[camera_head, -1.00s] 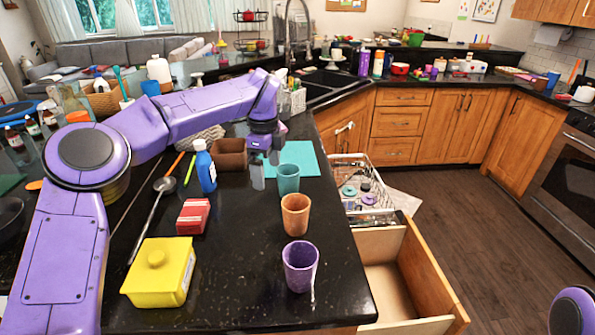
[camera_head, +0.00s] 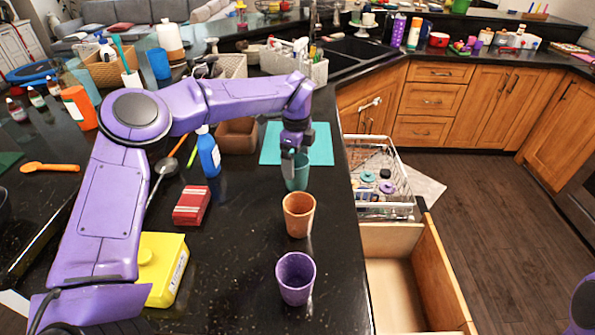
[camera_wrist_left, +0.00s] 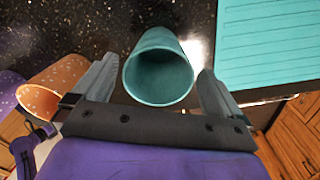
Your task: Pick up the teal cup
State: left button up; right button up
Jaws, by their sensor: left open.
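My right gripper is not in view.
A speckled orange cup (camera_head: 299,214) and a purple cup (camera_head: 295,279) stand nearer on the counter. A blue bottle (camera_head: 208,155), brown container (camera_head: 237,136), red box (camera_head: 191,206) and yellow container (camera_head: 163,268) are to the left. An open drawer (camera_head: 395,280) is at right.

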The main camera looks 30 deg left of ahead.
pick_arm(q)
notch_tip(320, 180, down, 2)
jog(key=shift+f+p, duration=0.25)
jog(key=shift+p, duration=0.05)
jog(key=shift+s+f, duration=0.15)
jog(key=c, duration=1)
